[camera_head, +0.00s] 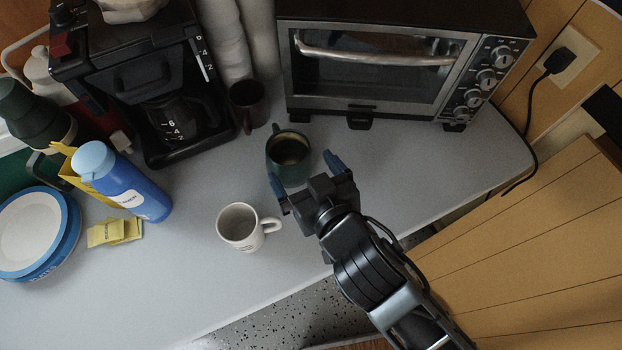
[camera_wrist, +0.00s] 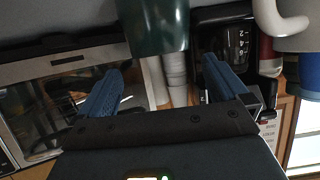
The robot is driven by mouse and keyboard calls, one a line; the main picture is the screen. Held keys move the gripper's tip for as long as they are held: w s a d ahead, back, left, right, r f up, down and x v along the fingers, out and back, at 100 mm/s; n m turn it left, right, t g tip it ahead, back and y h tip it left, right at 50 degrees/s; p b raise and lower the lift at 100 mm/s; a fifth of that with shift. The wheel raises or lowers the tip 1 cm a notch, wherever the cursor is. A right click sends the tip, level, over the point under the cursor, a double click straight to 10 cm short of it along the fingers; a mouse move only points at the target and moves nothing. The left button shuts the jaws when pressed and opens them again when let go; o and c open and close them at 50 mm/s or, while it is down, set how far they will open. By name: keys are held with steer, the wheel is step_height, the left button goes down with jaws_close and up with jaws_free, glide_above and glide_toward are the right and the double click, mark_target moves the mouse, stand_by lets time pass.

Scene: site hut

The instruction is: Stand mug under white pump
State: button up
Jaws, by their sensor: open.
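A white mug (camera_head: 238,228) stands upright on the grey counter, its handle to the right. A dark green mug (camera_head: 288,150) stands behind it, and a brown mug (camera_head: 247,106) farther back. My gripper (camera_head: 306,176) is open and empty, its blue fingers at the near right side of the green mug. In the wrist view my gripper (camera_wrist: 165,78) shows both fingers apart, with the green mug (camera_wrist: 155,22) ahead and the white mug (camera_wrist: 300,38) at upper right. A white vessel with a knobbed top (camera_head: 42,68) is partly hidden at far left; I cannot tell if it is the pump.
A coffee maker (camera_head: 140,82) and a toaster oven (camera_head: 380,65) stand at the back, with white cup stacks (camera_head: 226,40) between. A blue bottle (camera_head: 130,186), yellow packets (camera_head: 115,231) and plates (camera_head: 35,232) are at left. The front counter is clear.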

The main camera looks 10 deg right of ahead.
steer(key=shift+v, duration=1.45)
